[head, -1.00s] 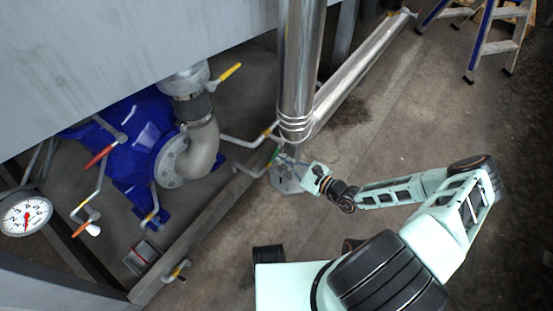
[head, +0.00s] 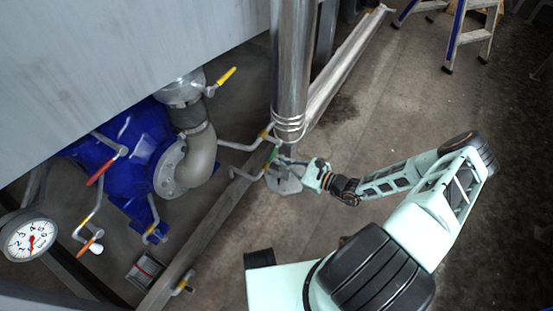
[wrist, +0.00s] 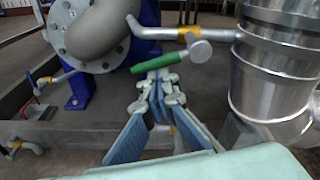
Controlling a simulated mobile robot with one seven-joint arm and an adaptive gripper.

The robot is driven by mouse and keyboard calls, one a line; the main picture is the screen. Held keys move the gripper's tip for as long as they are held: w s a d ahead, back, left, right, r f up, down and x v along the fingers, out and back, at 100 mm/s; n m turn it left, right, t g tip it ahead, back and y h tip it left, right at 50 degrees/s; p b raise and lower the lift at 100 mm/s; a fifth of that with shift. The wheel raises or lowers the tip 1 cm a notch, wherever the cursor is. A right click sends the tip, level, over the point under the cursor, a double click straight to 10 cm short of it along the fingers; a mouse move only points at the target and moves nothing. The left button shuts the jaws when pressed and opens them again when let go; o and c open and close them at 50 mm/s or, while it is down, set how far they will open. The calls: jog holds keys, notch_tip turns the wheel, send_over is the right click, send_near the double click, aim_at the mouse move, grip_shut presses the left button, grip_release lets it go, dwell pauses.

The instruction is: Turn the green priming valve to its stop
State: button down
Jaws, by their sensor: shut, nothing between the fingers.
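The green valve handle (wrist: 155,62) runs slantwise in the wrist view, with its right end at a pale round knob next to a thin pipe with a yellow band. In the head view the green handle (head: 272,155) is small, beside the foot of the steel column. My gripper (wrist: 158,80) is shut and empty, its fingertips just below the middle of the handle in the wrist view. I cannot tell whether they touch it. In the head view my gripper (head: 287,160) reaches from the right, close to the handle, and partly hides the area around it.
The thick steel column (wrist: 275,75) stands close on the right in the wrist view. A blue pump (head: 125,150) with a grey elbow pipe (head: 197,155) is to the left, with red-, orange- and yellow-handled valves around it. Open floor (head: 400,110) lies to the right.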

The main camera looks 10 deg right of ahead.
jog(key=shift+s+a+r+m+p, duration=0.15)
jog(key=shift+r+m+p, duration=0.2)
jog(key=shift+r+m, duration=0.1)
jog(key=shift+s+a+r+m+p, duration=0.1)
jog(key=shift+r+m+p, duration=0.2)
jog(key=shift+m, duration=0.15)
jog(key=shift+r, duration=0.1)
jog(key=s+d+f+b, duration=0.1)
jog(key=s+d+f, duration=0.1)
jog(key=s+d, duration=0.3)
jog(key=shift+s+d+f, duration=0.35)
jog(key=shift+d+f, duration=0.05)
jog(key=shift+d, duration=0.75)
jog(key=shift+g, duration=0.3)
